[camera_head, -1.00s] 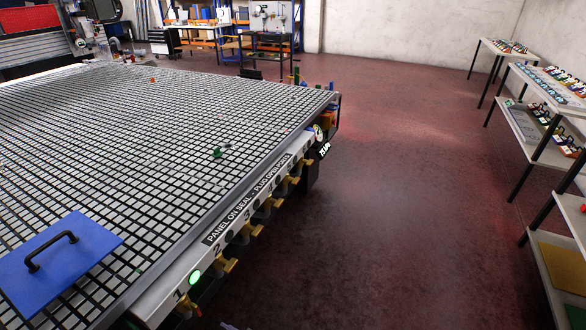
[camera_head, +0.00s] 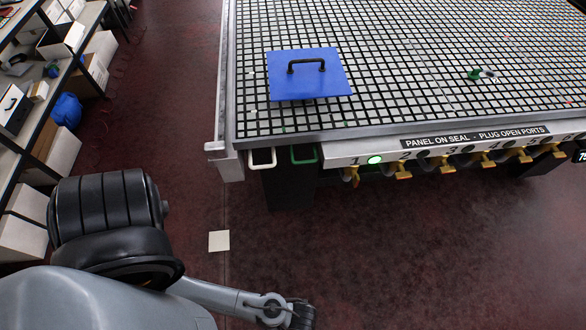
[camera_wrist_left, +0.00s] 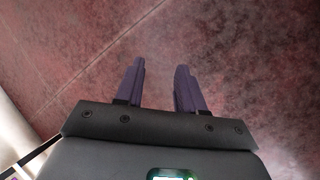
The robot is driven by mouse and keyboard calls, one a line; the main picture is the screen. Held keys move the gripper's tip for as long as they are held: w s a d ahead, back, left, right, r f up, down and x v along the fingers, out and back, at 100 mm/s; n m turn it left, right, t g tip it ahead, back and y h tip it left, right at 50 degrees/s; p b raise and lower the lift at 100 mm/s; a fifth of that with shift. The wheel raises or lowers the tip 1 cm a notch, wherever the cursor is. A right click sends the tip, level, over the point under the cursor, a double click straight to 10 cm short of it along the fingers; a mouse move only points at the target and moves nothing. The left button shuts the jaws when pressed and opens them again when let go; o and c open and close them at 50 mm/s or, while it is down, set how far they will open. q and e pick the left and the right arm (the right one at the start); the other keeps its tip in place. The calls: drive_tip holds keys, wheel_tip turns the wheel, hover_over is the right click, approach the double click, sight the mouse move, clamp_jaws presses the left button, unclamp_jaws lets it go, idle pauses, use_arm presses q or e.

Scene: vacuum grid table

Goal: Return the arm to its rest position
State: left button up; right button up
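My left arm comes in at the lower left of the head view and reaches over the red floor, apart from the table. My left gripper shows in the left wrist view (camera_wrist_left: 160,85). Its two purple fingers are spread apart with only bare floor between them. In the head view the fingers are not visible. My right arm and gripper are in neither current view.
The vacuum grid table (camera_head: 385,120) stands at the upper right. A blue panel with a black handle (camera_head: 307,84) lies on it, and a small green item (camera_head: 475,74) sits farther right. Shelves with boxes (camera_head: 60,150) stand at the left. A pale square (camera_head: 219,241) lies on the floor.

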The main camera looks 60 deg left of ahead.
use_arm(q)
drive_tip(key=w+a+r+n+t+h, duration=0.1)
drive_tip(key=w+a+r+n+t, duration=0.3)
drive_tip(key=w+a+r+n, duration=0.5)
drive_tip(key=w+a+r+n+t+h, duration=0.15)
drive_tip(key=w+a+r+t, duration=0.45)
drive_tip(key=r, duration=0.7)
wheel_tip(320, 180, up, 37)
drive_tip(key=d+g+p, duration=0.1)
drive_tip(key=p, duration=3.7)
drive_tip(key=shift+w+f+g+y, duration=0.15)
drive_tip(key=shift+w+g+y, duration=0.05)
drive_tip(key=shift+g+y, duration=0.25)
